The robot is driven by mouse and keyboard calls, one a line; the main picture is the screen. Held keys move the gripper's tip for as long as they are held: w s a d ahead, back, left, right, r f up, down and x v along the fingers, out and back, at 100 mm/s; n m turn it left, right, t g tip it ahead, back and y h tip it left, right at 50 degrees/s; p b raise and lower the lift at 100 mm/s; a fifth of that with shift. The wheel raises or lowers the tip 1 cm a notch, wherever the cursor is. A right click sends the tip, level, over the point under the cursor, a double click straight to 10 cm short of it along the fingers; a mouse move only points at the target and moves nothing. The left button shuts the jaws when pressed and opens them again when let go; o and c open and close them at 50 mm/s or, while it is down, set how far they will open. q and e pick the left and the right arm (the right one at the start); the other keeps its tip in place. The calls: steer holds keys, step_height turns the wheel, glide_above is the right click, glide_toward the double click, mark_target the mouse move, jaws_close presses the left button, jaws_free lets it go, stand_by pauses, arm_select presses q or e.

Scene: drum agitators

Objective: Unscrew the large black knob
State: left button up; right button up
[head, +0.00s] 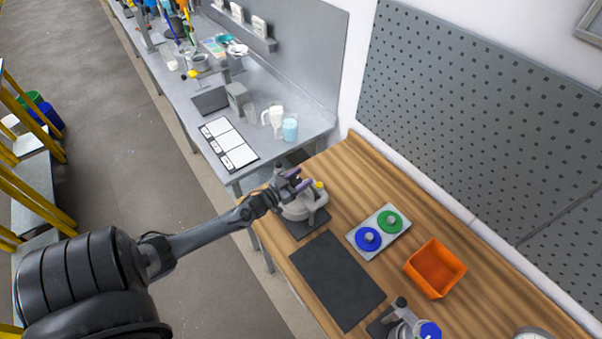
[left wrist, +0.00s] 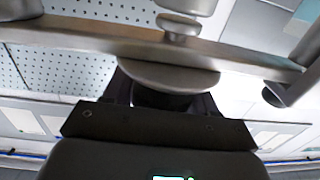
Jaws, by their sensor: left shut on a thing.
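A grey metal agitator (head: 300,207) stands on a dark mat at the left end of the wooden bench. In the left wrist view, the fingers (left wrist: 163,103) are shut around the large black knob (left wrist: 160,97), under a round metal disc (left wrist: 168,76) of the agitator. The knob is mostly hidden by the gripper and its thread cannot be seen. My right gripper is not in view.
A tray (head: 365,255) with a green and a blue disc lies right of the agitator. An orange bin (head: 434,268) stands farther right. A dark mat (head: 336,280) lies bare in front. A second agitator (head: 405,322) is at the bottom edge.

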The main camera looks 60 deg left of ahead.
arm_select(q)
steer(key=n+y+p, duration=0.1)
steer(key=n+y, duration=0.1)
steer(key=y, duration=0.2)
steer(key=shift+a+n+g, duration=0.1)
steer(key=shift+n+g, duration=0.2)
steer(key=shift+g, duration=0.1)
steer(key=shift+s+a+f+n+g+y, duration=0.15)
steer(key=shift+n+g+y, duration=0.25)
steer(key=shift+n+y, duration=0.25)
steer(key=shift+a+r+n+g+y, duration=0.1)
steer(key=shift+n+g+y, duration=0.35)
steer(key=shift+y, duration=0.4)
steer(key=shift+f, duration=0.1)
steer(key=o, duration=1)
